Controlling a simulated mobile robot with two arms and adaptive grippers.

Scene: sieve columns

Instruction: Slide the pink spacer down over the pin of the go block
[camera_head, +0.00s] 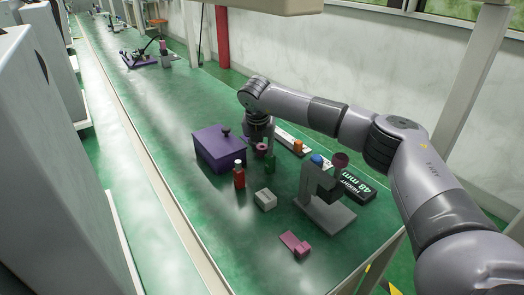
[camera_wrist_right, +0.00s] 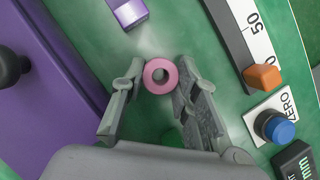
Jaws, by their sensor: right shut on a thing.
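My right gripper (camera_head: 259,143) is shut on the pink spacer (camera_wrist_right: 160,75), a ring held between the fingertips with its hole facing the wrist camera. The spacer also shows in the head view (camera_head: 261,149), below the wrist. My left gripper is not in view.
A purple box (camera_head: 219,150) with a black knob stands close left. A grey stand (camera_head: 325,212), height display (camera_head: 358,187) and scale with an orange slider (camera_head: 298,146) are right. Green table is clear front left.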

